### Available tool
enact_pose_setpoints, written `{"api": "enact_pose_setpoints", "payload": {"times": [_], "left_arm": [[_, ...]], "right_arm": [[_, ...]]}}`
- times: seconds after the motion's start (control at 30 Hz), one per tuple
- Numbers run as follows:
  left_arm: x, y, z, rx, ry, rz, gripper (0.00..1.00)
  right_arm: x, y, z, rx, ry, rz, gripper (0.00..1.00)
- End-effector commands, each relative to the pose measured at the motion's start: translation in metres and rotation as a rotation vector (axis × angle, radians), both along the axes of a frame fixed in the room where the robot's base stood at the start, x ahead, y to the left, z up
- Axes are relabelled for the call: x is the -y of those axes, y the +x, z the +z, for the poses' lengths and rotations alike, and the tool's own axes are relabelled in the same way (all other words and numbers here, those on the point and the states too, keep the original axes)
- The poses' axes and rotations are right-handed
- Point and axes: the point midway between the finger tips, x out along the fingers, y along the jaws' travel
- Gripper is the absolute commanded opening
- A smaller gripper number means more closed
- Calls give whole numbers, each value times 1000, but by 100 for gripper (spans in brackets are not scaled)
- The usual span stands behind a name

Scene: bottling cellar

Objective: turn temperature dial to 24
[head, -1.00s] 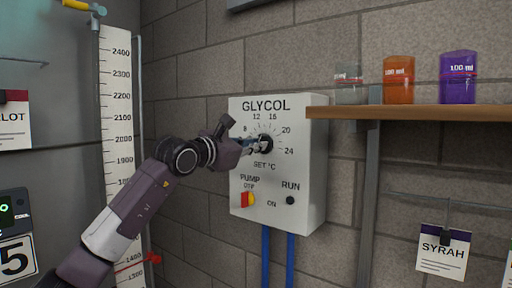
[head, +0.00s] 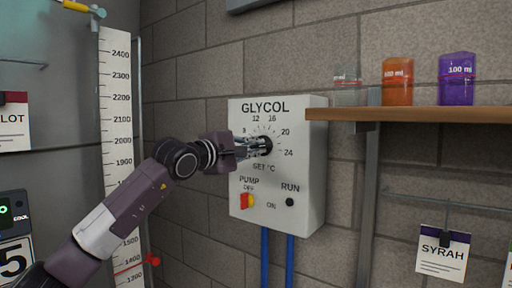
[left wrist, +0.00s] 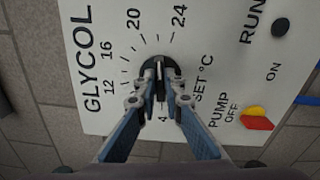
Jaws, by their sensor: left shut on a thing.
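The temperature dial (head: 265,145) is a round black knob on the white GLYCOL control box (head: 311,190), with a printed scale around it. It also shows in the left wrist view (left wrist: 148,82). My left gripper (head: 260,146) is shut on the dial, with one finger on each side of its raised grip, as the left wrist view shows (left wrist: 158,84). There the grip's upper end points between the 20 and the 24. The fingers hide part of the dial's low end. My right gripper is out of view.
A red and yellow pump switch (head: 247,201) and a black RUN button (head: 290,202) sit below the dial. A wooden shelf (head: 420,114) with beakers juts out at the right. A tall level scale (head: 118,110) stands at the left.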

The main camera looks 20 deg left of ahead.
Motion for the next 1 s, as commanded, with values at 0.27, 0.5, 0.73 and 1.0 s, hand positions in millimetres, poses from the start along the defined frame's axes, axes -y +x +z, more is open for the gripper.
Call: {"api": "enact_pose_setpoints", "payload": {"times": [0.27, 0.5, 0.73, 1.0], "left_arm": [[0, 0, -2, 66, 194, -1, 0], [1, 0, -3, 102, 294, -2, 0], [1, 0, -4, 116, 333, -2, 0], [1, 0, -4, 117, 339, -2, 0]], "right_arm": [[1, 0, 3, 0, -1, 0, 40], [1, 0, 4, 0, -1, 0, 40], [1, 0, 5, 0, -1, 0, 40], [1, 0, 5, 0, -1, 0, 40]]}}
